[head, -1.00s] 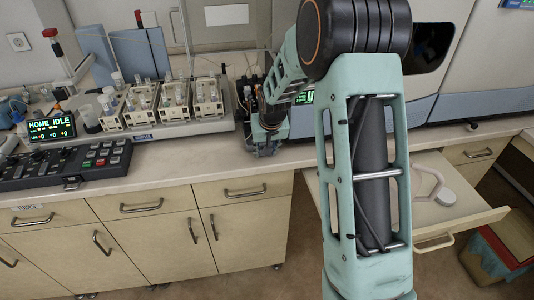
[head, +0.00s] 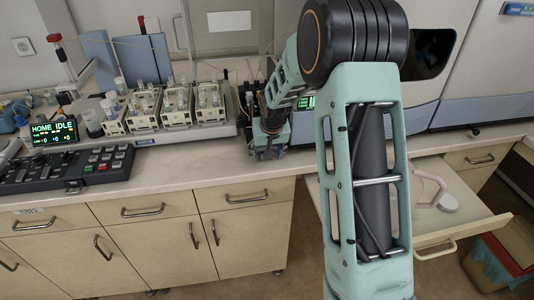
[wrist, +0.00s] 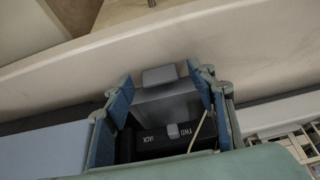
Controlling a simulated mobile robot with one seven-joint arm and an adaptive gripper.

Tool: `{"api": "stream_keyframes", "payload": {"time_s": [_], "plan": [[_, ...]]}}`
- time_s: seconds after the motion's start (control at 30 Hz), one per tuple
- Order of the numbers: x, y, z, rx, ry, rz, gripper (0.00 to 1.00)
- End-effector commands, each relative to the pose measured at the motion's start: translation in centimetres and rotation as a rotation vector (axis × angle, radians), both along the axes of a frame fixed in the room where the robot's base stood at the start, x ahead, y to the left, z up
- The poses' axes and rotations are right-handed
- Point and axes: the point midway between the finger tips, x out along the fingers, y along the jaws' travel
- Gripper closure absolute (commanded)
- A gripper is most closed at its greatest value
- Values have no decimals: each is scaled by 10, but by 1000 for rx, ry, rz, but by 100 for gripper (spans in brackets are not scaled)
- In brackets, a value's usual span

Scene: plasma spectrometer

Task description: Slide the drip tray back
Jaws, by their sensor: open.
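In the wrist view a grey box-like part with a small front tab, which looks like the drip tray (wrist: 168,104), sits between my gripper's fingers. It stands in front of a black panel (wrist: 150,146) with white lettering. My gripper (wrist: 160,84) is open, with one blue-padded finger on each side of the grey part. I cannot tell whether either pad touches it. In the head view my gripper (head: 268,153) is low over the front of the counter, and it hides the tray there.
The counter (head: 180,174) carries a row of pump units (head: 175,106), a lit display (head: 53,131) and a black keypad (head: 70,170) to the left. A large spectrometer (head: 480,75) stands to the right. An open drawer (head: 480,222) juts out below the counter at right.

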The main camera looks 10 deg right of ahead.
Motion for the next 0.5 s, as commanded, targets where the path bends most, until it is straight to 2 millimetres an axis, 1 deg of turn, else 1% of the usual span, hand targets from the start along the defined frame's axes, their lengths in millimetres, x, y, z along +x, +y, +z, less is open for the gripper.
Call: {"api": "stream_keyframes", "payload": {"time_s": [0.13, 0.27, 0.5], "plan": [[-2, 0, 5, 0, 0, 0, 48], [-8, 0, 20, 0, -3, 0, 48], [-26, 0, 64, 0, -5, 0, 48]]}}
